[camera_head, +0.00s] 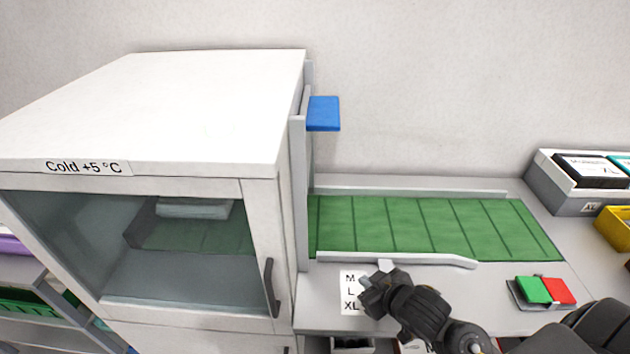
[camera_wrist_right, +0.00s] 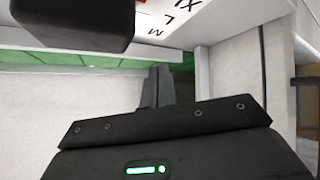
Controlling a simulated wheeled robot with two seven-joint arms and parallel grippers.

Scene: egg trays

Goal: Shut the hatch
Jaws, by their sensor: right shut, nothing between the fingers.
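The hatch is in the right side wall of the white cold cabinet (camera_head: 215,100), between grey upright rails (camera_head: 298,190). Its blue handle plate (camera_head: 324,114) sticks out to the right near the top of the rails, well above the green belt (camera_head: 420,225). I see the hatch side nearly edge-on, so the opening itself is mostly hidden. My right gripper (camera_head: 372,292) is shut and empty over the white M/L/XL label, in front of the belt, below and to the right of the blue handle. Its closed fingers show in the right wrist view (camera_wrist_right: 158,88). My left gripper is not in view.
Low grey guide rails (camera_head: 395,259) edge the belt. A green and red button box (camera_head: 545,290) sits at the right front of the counter. A grey bin (camera_head: 560,190) and a yellow bin (camera_head: 615,228) stand at the far right. Space above the belt is clear.

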